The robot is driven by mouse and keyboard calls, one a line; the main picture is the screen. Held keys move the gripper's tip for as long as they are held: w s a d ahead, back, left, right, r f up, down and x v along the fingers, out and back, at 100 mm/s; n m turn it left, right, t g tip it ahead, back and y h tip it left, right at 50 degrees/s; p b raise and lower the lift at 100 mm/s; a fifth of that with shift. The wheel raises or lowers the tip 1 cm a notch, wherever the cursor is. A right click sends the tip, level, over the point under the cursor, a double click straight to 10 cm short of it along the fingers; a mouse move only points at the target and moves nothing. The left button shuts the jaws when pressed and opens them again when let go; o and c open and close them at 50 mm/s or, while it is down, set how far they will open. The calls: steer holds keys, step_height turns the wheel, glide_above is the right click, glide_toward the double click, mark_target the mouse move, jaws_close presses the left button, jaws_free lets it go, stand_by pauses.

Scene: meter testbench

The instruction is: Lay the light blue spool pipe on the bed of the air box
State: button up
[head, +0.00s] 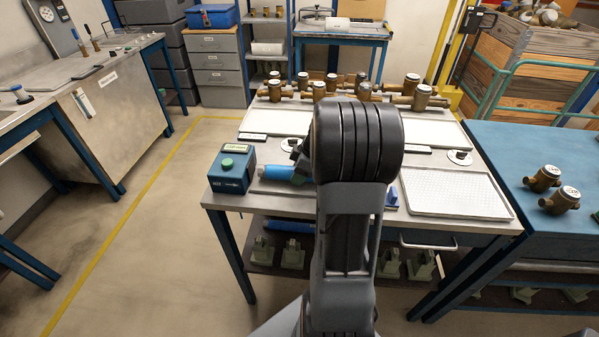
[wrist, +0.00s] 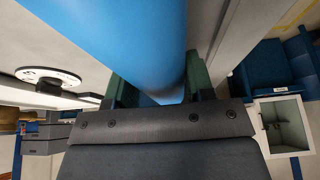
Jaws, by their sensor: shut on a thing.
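The light blue spool pipe (wrist: 120,35) fills the upper middle of the wrist view, between the green fingers of my gripper (wrist: 165,92), which is shut on it. In the head view, the left end of the pipe (head: 274,172) shows to the left of my arm, close to the right side of the air box. I cannot tell whether the pipe touches the bed.
The metal bench (head: 225,200) holds a tray of brass meters (head: 319,90) at the back and an empty white tray (head: 455,193) at the right. White discs (head: 460,157) lie between. A blue bench (head: 535,150) with two brass meters stands at the right. Floor is open at the left.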

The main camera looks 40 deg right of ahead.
steer(key=shift+f, duration=0.1)
steer(key=o, duration=1.4)
steer(key=shift+o, duration=0.5)
steer(key=shift+f, duration=0.1)
steer(key=o, duration=0.3)
steer(key=shift+o, duration=0.2)
steer(key=shift+r+p, duration=1.7)
steer(key=shift+r, duration=1.85)
